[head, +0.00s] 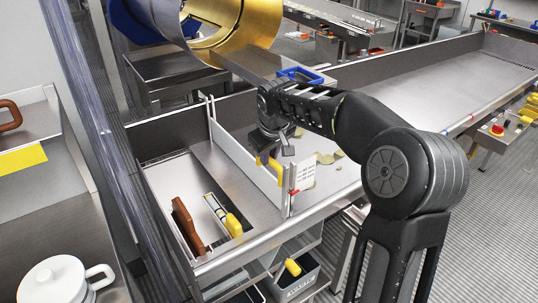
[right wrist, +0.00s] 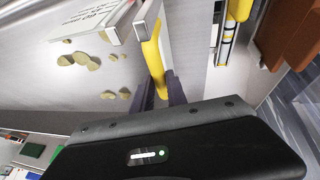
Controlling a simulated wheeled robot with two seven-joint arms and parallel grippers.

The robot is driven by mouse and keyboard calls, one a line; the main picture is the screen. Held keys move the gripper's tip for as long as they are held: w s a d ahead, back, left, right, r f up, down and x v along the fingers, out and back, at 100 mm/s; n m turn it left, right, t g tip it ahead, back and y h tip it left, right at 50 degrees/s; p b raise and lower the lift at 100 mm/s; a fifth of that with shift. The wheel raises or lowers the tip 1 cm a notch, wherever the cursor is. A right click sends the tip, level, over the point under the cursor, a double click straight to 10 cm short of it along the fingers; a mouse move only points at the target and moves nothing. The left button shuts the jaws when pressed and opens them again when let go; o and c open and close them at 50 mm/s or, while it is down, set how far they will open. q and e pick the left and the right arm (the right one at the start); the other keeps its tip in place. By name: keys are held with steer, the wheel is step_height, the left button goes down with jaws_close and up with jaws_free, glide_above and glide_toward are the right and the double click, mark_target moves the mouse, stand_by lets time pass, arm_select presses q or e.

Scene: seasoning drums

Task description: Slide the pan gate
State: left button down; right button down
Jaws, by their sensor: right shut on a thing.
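The pan gate (head: 245,158) is a thin pale upright panel standing across the steel pan (head: 245,200), left of its middle in the head view. A yellow handle (head: 274,168) is on its right side, near the front end. My right gripper (head: 270,153) is at this handle, shut on it. My left gripper is not in view.
Several pale chips (right wrist: 80,59) lie on the pan floor right of the gate in the head view. Left of the gate are a brown-handled tool (head: 188,225) and a yellow-handled tool (head: 233,224). A golden drum (head: 250,25) hangs behind. The long tray (head: 425,88) at right looks empty.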

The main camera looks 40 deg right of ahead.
stand_by(0.6)
step_height(320, 180, up, 6)
steer(key=p, duration=0.3)
steer(key=shift+r+p, duration=0.25)
steer(key=shift+p, duration=0.05)
steer(key=shift+f, duration=0.1)
steer(key=c, duration=1.3)
jaws_free()
steer(key=shift+f, duration=0.15)
steer(key=shift+b+v, duration=0.7)
steer(key=shift+v, duration=3.25)
